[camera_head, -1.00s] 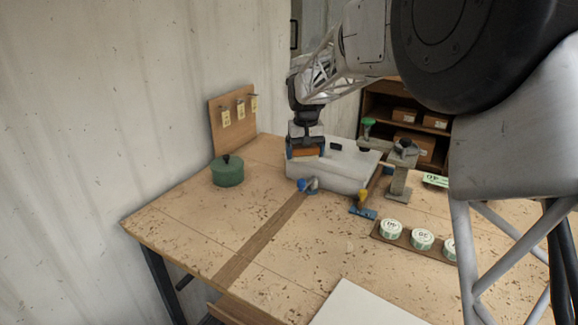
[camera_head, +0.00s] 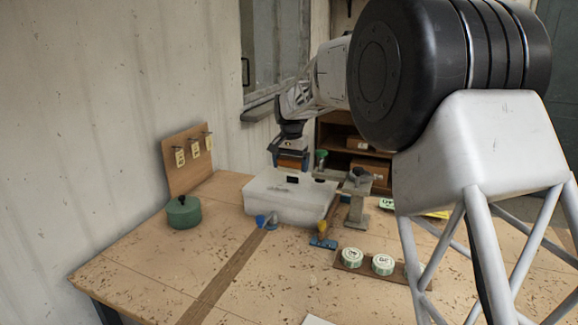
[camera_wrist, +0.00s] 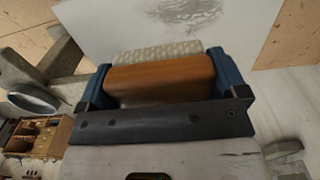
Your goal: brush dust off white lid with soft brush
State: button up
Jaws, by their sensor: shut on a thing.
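The white lid (camera_head: 262,187) covers a long pale box on the table. In the wrist view, the lid (camera_wrist: 120,18) has grey dusty smudges on it. My gripper (camera_head: 291,157) is shut on the soft brush (camera_head: 291,162), at the far side of the lid. In the wrist view, the blue fingertips clasp both ends of the brush's orange-brown wooden handle (camera_wrist: 160,80). Its pale bristles show just beyond the handle. I cannot tell whether the bristles touch the lid.
A green lidded pot (camera_head: 183,212) stands left of the box. A blue-headed tool (camera_head: 264,221) and a yellow-and-blue brush (camera_head: 322,236) are close in front. A grey stand (camera_head: 356,198) is at the right. Round tins (camera_head: 382,264) sit on a wooden tray. The front left tabletop is mostly clear.

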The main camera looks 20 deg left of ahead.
aim_at(268, 186)
jog(key=shift+f, duration=0.15)
jog(key=shift+f, duration=2.8)
jog(key=shift+f, duration=0.55)
jog(key=shift+a, duration=0.2)
jog(key=shift+a, duration=1.95)
jog(key=shift+a, duration=0.2)
jog(key=shift+a, duration=1.95)
